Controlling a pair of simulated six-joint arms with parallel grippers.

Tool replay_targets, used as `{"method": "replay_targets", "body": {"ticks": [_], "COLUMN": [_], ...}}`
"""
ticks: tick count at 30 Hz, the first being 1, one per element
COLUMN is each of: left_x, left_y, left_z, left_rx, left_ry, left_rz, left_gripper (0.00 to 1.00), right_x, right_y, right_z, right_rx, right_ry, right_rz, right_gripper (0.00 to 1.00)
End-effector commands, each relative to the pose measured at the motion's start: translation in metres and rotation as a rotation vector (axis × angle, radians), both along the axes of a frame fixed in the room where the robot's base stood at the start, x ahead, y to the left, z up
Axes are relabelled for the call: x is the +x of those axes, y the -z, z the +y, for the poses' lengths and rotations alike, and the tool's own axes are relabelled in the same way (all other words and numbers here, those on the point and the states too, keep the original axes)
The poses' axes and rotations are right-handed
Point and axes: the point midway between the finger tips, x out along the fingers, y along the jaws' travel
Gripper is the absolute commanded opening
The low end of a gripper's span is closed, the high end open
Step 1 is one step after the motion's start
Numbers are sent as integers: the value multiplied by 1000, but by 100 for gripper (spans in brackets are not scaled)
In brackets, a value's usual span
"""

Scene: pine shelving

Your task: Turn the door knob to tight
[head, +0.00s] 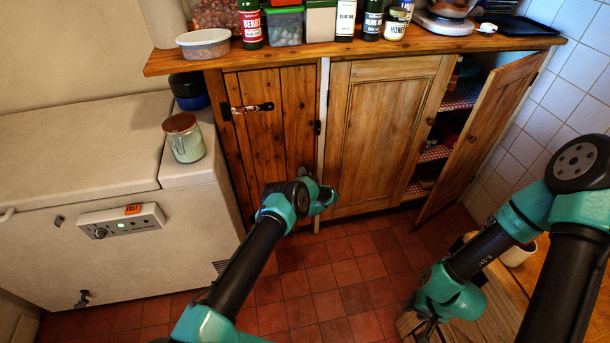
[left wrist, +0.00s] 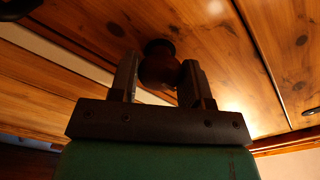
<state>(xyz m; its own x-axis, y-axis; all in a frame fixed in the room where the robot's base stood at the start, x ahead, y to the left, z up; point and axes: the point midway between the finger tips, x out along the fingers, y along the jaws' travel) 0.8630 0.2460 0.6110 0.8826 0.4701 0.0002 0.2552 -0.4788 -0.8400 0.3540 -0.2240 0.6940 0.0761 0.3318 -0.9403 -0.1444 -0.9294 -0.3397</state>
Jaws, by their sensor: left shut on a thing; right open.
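A dark round wooden door knob (left wrist: 158,66) shows in the left wrist view on a knotty pine plank door. My left gripper (left wrist: 158,85) is shut on it, one finger on each side. In the head view my left gripper (head: 326,196) is at the lower part of the cabinet, by the edge between the plank door (head: 287,145) and the middle panel door (head: 385,135). The knob is hidden there behind my gripper, and its turn angle cannot be told. My right gripper (head: 428,328) is open and appears empty, low at the right, partly cut off by the frame.
The cabinet's right door (head: 495,120) stands open, showing shelves. Jars and bottles stand on the cabinet top (head: 420,46). A white chest freezer (head: 85,210) at the left bears a lidded jar (head: 185,138). A wooden table (head: 485,318) is near my right arm. The tiled floor (head: 320,285) is clear.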

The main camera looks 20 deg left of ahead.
Motion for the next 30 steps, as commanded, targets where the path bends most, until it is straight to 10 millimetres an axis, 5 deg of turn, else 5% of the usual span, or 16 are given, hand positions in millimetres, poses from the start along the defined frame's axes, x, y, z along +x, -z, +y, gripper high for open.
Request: {"method": "replay_targets", "body": {"ticks": [1,2,10,23,30], "left_x": [0,0,0,-5,-25], "left_y": [1,1,0,0,0], "left_z": [-1,-1,-1,-3,-14], "left_rx": [0,0,0,0,0], "left_ry": [2,2,1,1,2], "left_rz": [1,1,1,1,1], "left_gripper": [20,44,69,69,69], "right_x": [0,0,0,0,0], "right_y": [0,0,0,0,0], "right_z": [0,0,0,0,0], "right_rx": [0,0,0,0,0], "right_ry": [0,0,0,0,0], "right_rz": [0,0,0,0,0], "right_gripper": [43,43,43,43,43]}}
